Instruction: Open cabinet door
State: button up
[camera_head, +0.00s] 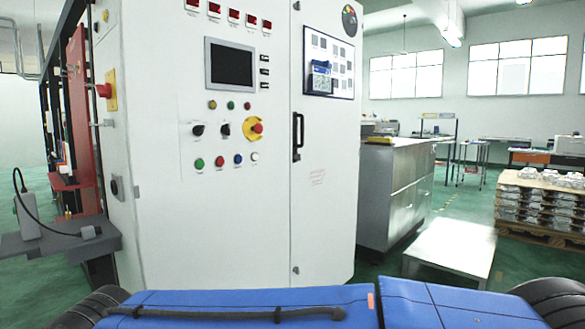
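The tall white control cabinet (240,215) stands upright straight ahead and fills the middle of the view. Its narrow right-hand door (325,215) looks closed, with a thin seam between it and the control panel on the left. A black handle (297,137) sits on the door near that seam, at mid height. The left panel carries a dark screen (230,65), several buttons and a red and yellow rotary switch (254,128). My gripper is not in view, so its state does not show.
A grey metal cabinet (385,205) stands close to the right of the white cabinet. A low white platform (452,248) lies right of it, and a pallet of castings (540,200) is farther right. A grey shelf (60,240) juts out at the left. Green floor shows between.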

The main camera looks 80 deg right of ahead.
aim_at(324, 127)
jog(key=z, duration=2.7)
